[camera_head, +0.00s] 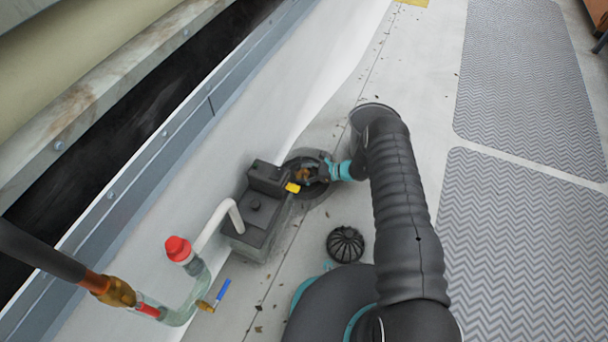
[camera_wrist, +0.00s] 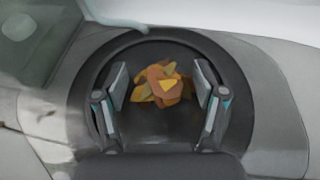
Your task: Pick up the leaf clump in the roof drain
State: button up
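The leaf clump (camera_wrist: 162,84) is a small heap of brown and yellow leaves inside the dark round roof drain (camera_wrist: 160,38) in the wrist view. My gripper (camera_wrist: 160,92) is over the drain, its two fingers open, one on each side of the clump with gaps between. How deep the fingertips reach cannot be told. In the head view the drain (camera_head: 318,194) lies beside a dark box, with my gripper (camera_head: 312,177) at it and the brown leaves (camera_head: 301,175) partly hidden.
A dark pump box (camera_head: 256,212) with a white pipe stands close left of the drain. A black domed strainer (camera_head: 345,244) lies on the roof near my arm. A red-capped pipe (camera_head: 178,249) and blue-handled valve (camera_head: 222,290) are lower left. Grey walkway mats (camera_head: 525,250) lie right.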

jog(key=c, duration=0.9)
jog(key=shift+o, duration=0.2)
jog(key=shift+r, duration=0.1)
